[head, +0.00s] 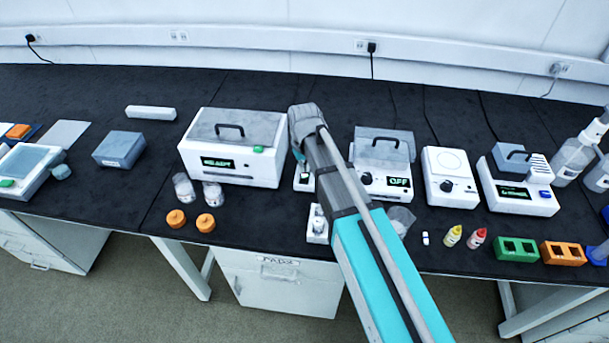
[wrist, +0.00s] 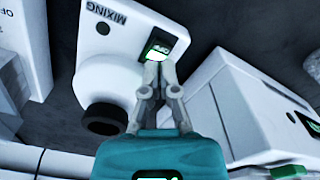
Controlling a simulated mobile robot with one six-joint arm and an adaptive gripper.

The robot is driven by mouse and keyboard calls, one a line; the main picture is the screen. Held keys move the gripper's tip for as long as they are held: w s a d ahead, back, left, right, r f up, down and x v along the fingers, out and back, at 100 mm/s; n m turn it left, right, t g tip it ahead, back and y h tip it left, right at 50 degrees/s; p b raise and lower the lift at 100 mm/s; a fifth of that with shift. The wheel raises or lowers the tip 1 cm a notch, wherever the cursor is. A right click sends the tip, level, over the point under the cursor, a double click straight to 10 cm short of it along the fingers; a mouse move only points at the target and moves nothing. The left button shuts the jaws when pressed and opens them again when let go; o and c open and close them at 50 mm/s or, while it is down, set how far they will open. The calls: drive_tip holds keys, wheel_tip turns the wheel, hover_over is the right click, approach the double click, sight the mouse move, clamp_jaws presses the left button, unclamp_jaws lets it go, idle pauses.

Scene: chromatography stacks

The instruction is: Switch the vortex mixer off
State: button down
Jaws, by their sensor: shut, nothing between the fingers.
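The vortex mixer (wrist: 72,65) is a white body marked "MIXING" with a black round cup (wrist: 103,118) on it, at the left of the wrist view. Its small black-framed switch (wrist: 163,45) shows a lit green-white face. My gripper (wrist: 157,72) is shut and empty, with its fingertips right at the lower edge of this switch; I cannot tell whether they touch it. In the head view my arm hides most of the mixer (head: 303,184), and the fingers are hidden too.
A white box reading "READY" (head: 265,173) stands left of the mixer. A clear-lidded device reading "OFF" (head: 365,186) stands close on the right. A small white holder (head: 316,233) is in front.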

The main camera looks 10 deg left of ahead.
sight(304, 177)
drive_tip(key=shift+f+b, duration=1.35)
drive_tip(key=shift+f, duration=0.05)
idle(1.2)
drive_tip(key=shift+r, duration=0.1)
drive_tip(key=shift+r+p, duration=3.45)
drive_tip(key=shift+p, duration=0.1)
drive_tip(key=s+d+m, duration=0.3)
drive_tip(key=s+d, duration=0.1)
drive_tip(key=d, duration=1.2)
drive_tip(key=s+d+r+m+p, duration=0.1)
drive_tip(key=s+d+m, duration=0.2)
drive_tip(key=d, duration=1.3)
drive_tip(key=shift+s+r+m, duration=0.2)
drive_tip(key=shift+s+m, duration=0.2)
drive_tip(key=shift+s, duration=0.45)
